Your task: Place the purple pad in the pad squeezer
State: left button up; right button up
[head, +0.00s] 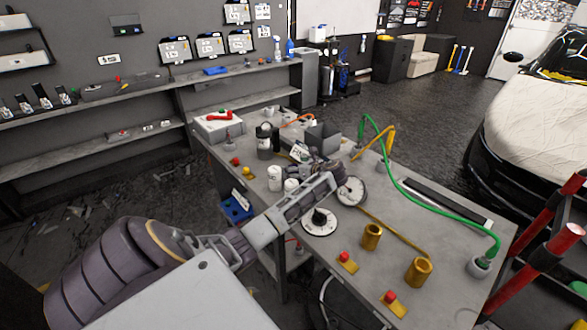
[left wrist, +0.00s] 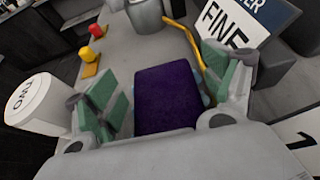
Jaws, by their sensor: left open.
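The purple pad (left wrist: 167,97) shows in the left wrist view, with a teal edge along its side. It lies between the two green-lined fingers of my left gripper (left wrist: 163,92). The fingers stand apart on either side of it, and I see no grip on it. In the head view my left arm reaches over the workbench, and its gripper (head: 325,172) is near the middle of the bench; the pad is too small or hidden to make out there. I cannot tell which item is the pad squeezer. My right gripper is not in view.
The grey workbench (head: 440,208) holds a round gauge (head: 350,191), white bottles (head: 275,178), brass cups (head: 371,236) and a green hose (head: 400,185). A white cylinder (left wrist: 38,103) and a FINE sign (left wrist: 235,25) stand beside the left gripper. A car (head: 535,120) is at right.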

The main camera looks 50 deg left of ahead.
pick_arm(q)
jog(key=v, duration=1)
jog(key=shift+d+r, duration=0.2)
jog(key=shift+d, duration=0.15)
jog(key=shift+d+r, duration=0.1)
jog(key=shift+d, duration=0.1)
jog(key=shift+o, duration=0.6)
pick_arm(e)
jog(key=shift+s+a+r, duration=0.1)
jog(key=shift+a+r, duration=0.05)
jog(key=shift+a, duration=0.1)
